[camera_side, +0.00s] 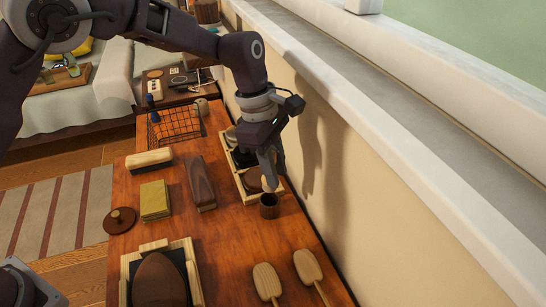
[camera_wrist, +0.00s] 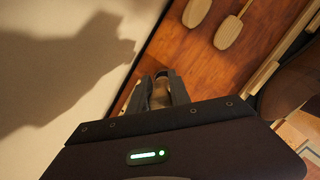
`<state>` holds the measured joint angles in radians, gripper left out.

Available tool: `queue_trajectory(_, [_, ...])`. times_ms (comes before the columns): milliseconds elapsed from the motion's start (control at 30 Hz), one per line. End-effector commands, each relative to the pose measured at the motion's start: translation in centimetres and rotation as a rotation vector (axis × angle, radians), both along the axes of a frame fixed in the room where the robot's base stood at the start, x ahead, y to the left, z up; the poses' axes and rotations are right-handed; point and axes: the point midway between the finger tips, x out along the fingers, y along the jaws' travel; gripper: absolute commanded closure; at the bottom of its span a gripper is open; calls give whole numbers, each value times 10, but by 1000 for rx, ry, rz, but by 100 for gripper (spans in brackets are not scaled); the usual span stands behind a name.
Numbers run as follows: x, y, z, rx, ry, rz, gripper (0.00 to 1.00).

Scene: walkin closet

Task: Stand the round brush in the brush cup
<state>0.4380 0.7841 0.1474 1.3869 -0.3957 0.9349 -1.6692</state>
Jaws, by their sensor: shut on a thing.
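The brush cup (camera_side: 269,206) is a small dark brown round cup standing on the wooden table near the wall. My gripper (camera_side: 268,183) is directly above the cup, pointing down, and its fingertips are close to the cup's rim. In the wrist view my gripper (camera_wrist: 160,92) is shut on a tan piece, the round brush (camera_wrist: 160,96), between its two fingers. Most of the brush is hidden by the fingers. I cannot tell whether its lower end is inside the cup or just above it.
A light wooden tray (camera_side: 247,199) with dark round items stands just behind the cup, beside the wall. Two pale wooden paddles (camera_side: 267,281) lie in front. A long brown brush (camera_side: 200,183), a yellow block (camera_side: 154,199) and a wire basket (camera_side: 175,126) stand further left. The table's middle is clear.

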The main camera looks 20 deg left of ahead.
Motion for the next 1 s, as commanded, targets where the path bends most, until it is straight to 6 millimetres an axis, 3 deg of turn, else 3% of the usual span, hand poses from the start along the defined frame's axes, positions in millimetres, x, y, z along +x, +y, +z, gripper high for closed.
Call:
queue_trajectory(600, [-1,0,-59,0,2,0,100])
queue_trajectory(1000, [0,0,-64,0,1,-1,100])
